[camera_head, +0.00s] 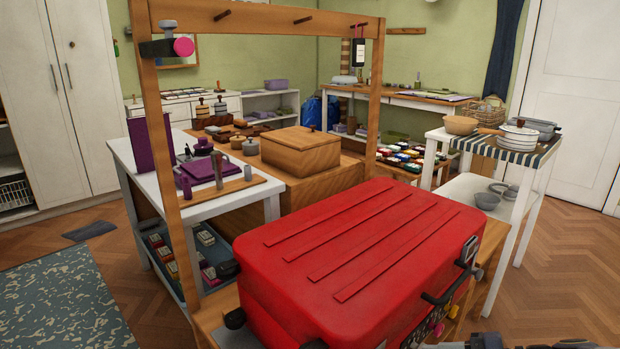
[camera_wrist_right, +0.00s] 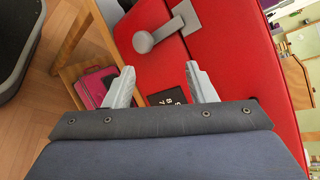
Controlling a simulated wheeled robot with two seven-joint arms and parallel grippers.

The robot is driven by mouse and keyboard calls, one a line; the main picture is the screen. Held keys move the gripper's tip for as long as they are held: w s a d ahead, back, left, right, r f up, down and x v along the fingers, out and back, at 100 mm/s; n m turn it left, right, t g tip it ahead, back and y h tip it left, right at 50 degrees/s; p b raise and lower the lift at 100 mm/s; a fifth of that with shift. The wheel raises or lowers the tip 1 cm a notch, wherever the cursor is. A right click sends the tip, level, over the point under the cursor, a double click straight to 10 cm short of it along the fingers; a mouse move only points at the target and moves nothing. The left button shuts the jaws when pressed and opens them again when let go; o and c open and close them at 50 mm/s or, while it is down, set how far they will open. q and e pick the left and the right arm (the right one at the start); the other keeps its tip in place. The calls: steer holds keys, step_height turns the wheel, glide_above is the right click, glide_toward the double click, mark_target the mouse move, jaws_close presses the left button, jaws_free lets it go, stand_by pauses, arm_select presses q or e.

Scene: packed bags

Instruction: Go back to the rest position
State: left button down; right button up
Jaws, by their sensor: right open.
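A large red suitcase (camera_head: 360,255) with raised ribs lies closed on a wooden stand in the head view. A black handle (camera_head: 450,285) is on its right side. In the right wrist view the red suitcase (camera_wrist_right: 235,55) fills the middle and right, with a grey latch and knob (camera_wrist_right: 165,30) on it. My right gripper (camera_wrist_right: 159,69) is open, with nothing between its fingers, close to the suitcase's side. A grey part at the bottom edge of the head view seems to be my right arm. My left gripper is in neither view.
A wooden frame (camera_head: 160,150) rises behind the suitcase. A white trolley (camera_head: 500,205) with pots is at the right. Wooden floor (camera_head: 570,260) is clear at far right. A pink case (camera_wrist_right: 95,85) sits below.

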steer(key=s+a+r+n+h, duration=0.1)
steer(key=s+a+n+h, duration=0.1)
steer(key=s+n+h, duration=0.4)
steer(key=s+a+n+h, duration=0.2)
steer(key=s+n, duration=0.2)
steer(key=s, duration=0.5)
step_height(320, 180, up, 28)
steer(key=p, duration=2.8)
steer(key=shift+d+h, duration=0.3)
steer(key=shift+d, duration=0.05)
steer(key=shift+w+f, duration=0.1)
